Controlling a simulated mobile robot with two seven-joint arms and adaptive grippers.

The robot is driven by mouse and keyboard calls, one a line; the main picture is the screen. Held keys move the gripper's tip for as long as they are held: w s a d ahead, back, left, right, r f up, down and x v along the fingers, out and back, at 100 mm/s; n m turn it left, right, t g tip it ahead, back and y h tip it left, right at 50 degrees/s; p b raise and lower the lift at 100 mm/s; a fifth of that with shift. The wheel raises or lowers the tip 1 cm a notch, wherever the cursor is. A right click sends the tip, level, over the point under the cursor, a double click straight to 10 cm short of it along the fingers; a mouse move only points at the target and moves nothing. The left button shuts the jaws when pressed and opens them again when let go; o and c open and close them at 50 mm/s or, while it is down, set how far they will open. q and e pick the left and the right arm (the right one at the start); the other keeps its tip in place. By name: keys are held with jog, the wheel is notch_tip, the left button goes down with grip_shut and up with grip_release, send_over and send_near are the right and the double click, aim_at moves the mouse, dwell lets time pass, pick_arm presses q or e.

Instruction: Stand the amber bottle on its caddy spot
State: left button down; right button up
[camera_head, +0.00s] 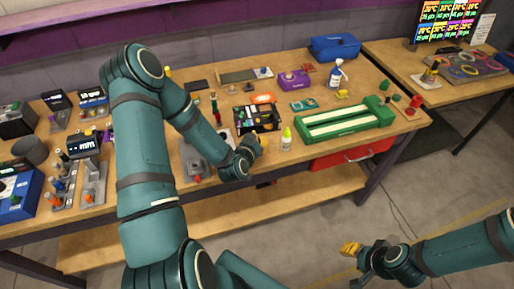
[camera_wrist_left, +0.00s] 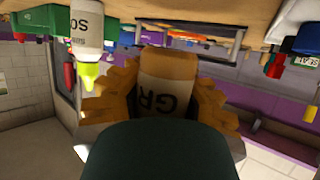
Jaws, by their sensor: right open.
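An amber bottle (camera_wrist_left: 168,80) with a pale label reading "GR" sits between the orange fingers of my left gripper (camera_wrist_left: 160,100). The fingers press on it from both sides in the left wrist view, which is upside down. In the head view, the left gripper (camera_head: 261,143) is at the table's front edge, just in front of a black tray (camera_head: 257,130) with small items in it; the bottle is mostly hidden there. I cannot tell for certain which thing is the caddy. My right gripper (camera_head: 352,249) is open and empty, away from the table over the floor.
A white bottle with a lime cap (camera_head: 287,141) stands just right of the left gripper. A green slotted track (camera_head: 345,121) lies further right. A grey device (camera_head: 196,168) is to the left. A spray bottle (camera_head: 336,75) and a purple box (camera_head: 293,80) stand behind.

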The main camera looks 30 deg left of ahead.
pick_arm(q)
notch_tip(320, 180, down, 4)
jog(key=shift+r, duration=0.3)
jog(key=shift+b, duration=0.35)
jog(key=shift+f, duration=0.2)
jog(key=c, duration=1.1)
grip_release()
jog(key=shift+o, duration=0.2)
